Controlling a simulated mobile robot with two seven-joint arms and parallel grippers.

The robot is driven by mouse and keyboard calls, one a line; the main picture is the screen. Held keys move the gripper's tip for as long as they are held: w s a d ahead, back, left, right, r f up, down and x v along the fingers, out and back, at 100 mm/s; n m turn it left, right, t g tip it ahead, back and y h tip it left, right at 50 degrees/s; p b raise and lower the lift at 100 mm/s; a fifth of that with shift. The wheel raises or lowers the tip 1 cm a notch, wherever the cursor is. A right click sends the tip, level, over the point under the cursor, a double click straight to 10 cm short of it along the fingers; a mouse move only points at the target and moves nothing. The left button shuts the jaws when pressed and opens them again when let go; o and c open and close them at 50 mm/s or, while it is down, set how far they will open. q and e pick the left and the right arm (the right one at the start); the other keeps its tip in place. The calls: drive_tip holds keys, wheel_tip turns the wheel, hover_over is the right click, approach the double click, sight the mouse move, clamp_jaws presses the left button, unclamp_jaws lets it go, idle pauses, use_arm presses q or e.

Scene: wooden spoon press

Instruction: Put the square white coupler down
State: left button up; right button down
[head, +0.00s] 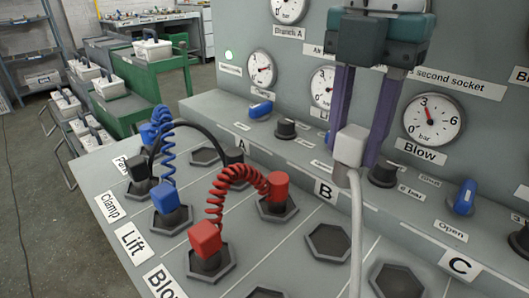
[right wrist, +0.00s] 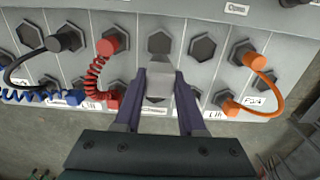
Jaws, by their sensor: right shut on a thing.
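The square white coupler (head: 351,146) is held between the purple fingers of my right gripper (head: 354,155), which comes down from the top of the head view. A white hose (head: 356,235) hangs from it to the bottom edge. In the right wrist view the coupler (right wrist: 158,82) sits between the fingertips (right wrist: 159,76), over the panel of hexagonal sockets. It looks raised above the panel; its exact height cannot be told. An empty hexagonal socket (head: 328,242) lies below and left of it in the head view. My left gripper is not in view.
A red coiled hose (head: 235,177), a blue coiled hose (head: 164,140) and a black hose (head: 196,124) are plugged in at left. An orange hose (right wrist: 277,93) stands at right in the wrist view. Another empty socket (head: 397,282) is in front. Gauges and knobs line the back.

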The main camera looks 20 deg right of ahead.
wheel_tip(320, 180, down, 12)
drive_tip(key=shift+f+b, duration=0.1)
drive_tip(key=shift+b, duration=1.1)
drive_tip(key=shift+c, duration=2.4)
unclamp_jaws()
drive_tip(key=shift+f, duration=0.1)
wheel_tip(320, 180, up, 12)
drive_tip(key=p, duration=0.2)
drive_tip(key=shift+w+f+p, duration=0.1)
drive_tip(key=shift+f+p, duration=0.05)
drive_tip(key=shift+p, duration=0.25)
drive_tip(key=shift+r, duration=0.3)
